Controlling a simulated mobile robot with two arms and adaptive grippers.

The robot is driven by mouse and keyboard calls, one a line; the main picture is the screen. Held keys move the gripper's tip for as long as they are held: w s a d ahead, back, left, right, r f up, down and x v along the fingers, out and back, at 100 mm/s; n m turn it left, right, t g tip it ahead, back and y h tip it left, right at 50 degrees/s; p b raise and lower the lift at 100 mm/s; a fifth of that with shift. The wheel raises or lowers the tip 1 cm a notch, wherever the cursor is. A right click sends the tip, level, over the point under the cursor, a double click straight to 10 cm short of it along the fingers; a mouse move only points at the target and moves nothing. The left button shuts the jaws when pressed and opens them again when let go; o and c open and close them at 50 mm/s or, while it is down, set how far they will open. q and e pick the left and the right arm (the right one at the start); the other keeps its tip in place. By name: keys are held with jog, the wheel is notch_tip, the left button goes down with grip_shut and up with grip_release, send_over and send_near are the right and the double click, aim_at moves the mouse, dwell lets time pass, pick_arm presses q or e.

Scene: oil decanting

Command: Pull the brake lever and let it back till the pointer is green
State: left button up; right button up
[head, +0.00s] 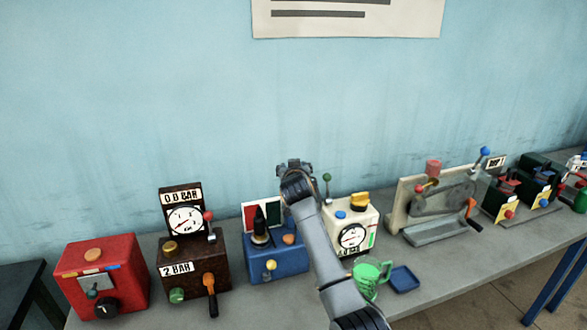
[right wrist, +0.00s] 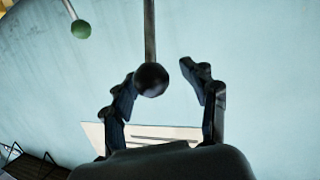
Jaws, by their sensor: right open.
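A blue box (head: 274,259) stands on the bench with a red and green panel (head: 263,214) at its back and a black cone-shaped part in front of the panel. My right gripper (head: 294,168) is above the box's right side, in front of the wall. In the right wrist view, the open right gripper (right wrist: 158,76) has a black ball knob (right wrist: 151,80) on a metal rod (right wrist: 149,30) between its fingers. The knob is nearer the left finger; I cannot tell whether they touch. My arm hides the knob in the head view. My left gripper is out of view.
A white gauge box (head: 352,237) with a green-knobbed lever (head: 327,178) stands close right; that green knob shows in the right wrist view (right wrist: 81,29). A brown gauge box (head: 193,262) and red box (head: 102,270) are left. A green jug (head: 366,278) is near my forearm.

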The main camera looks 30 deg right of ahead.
jog(key=shift+d+f, duration=0.1)
jog(key=shift+f, duration=0.05)
jog(key=shift+s, duration=0.2)
jog(key=v, duration=1.2)
jog(key=shift+r, duration=0.2)
jog(key=shift+w, duration=0.2)
jog(key=shift+c, duration=0.2)
